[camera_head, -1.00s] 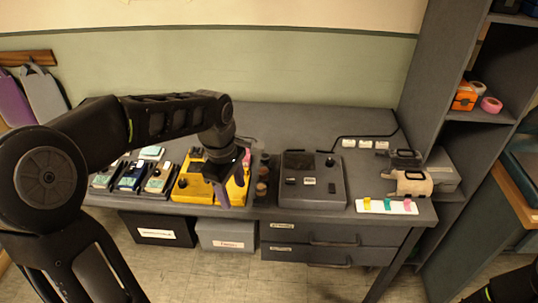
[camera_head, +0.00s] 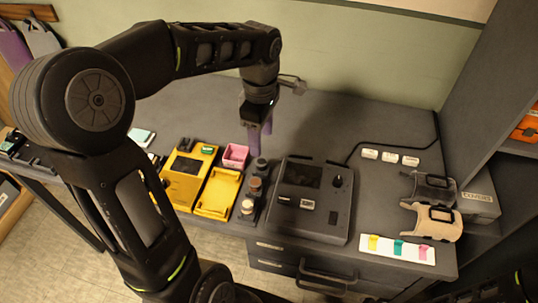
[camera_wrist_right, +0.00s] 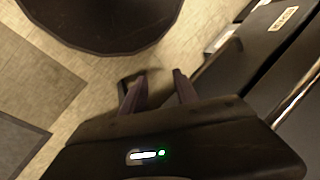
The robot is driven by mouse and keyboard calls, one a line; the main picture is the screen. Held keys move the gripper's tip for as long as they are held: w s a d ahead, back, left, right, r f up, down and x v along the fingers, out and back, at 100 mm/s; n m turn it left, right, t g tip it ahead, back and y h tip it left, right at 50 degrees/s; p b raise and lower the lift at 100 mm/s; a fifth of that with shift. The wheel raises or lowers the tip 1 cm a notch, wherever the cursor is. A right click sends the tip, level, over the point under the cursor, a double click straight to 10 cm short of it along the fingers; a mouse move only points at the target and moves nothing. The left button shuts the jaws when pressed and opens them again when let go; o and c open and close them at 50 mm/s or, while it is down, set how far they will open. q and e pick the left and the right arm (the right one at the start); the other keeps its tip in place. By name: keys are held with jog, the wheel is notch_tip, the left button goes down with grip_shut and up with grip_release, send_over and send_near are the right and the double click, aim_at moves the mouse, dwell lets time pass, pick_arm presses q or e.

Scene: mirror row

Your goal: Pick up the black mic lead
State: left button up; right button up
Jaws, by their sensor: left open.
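A thin black lead (camera_head: 390,149) runs in the head view from behind the dark grey console (camera_head: 312,200) along the back of the desk to the right. I cannot tell for sure that it is the mic lead. My left gripper (camera_head: 259,136) is open and points down over the desk, left of the console and behind the small pots. Its purple fingers look empty, and it is well apart from the lead. My right gripper (camera_wrist_right: 156,82) is open and empty over the floor in the right wrist view.
A pink tray (camera_head: 235,156), a yellow case (camera_head: 186,176) and small pots (camera_head: 255,184) stand near the left gripper. White labelled blocks (camera_head: 390,157), a colour-tabbed strip (camera_head: 397,249) and cuff-like items (camera_head: 431,222) lie at the right. The back of the desk is mostly clear.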

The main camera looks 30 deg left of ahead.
aim_at(261, 161)
pick_arm(q)
jog(key=shift+s, duration=0.15)
jog(key=shift+f, duration=1.3)
jog(key=shift+f+p, duration=0.45)
jog(key=shift+f, duration=2.15)
jog(key=shift+c, duration=0.6)
grip_shut()
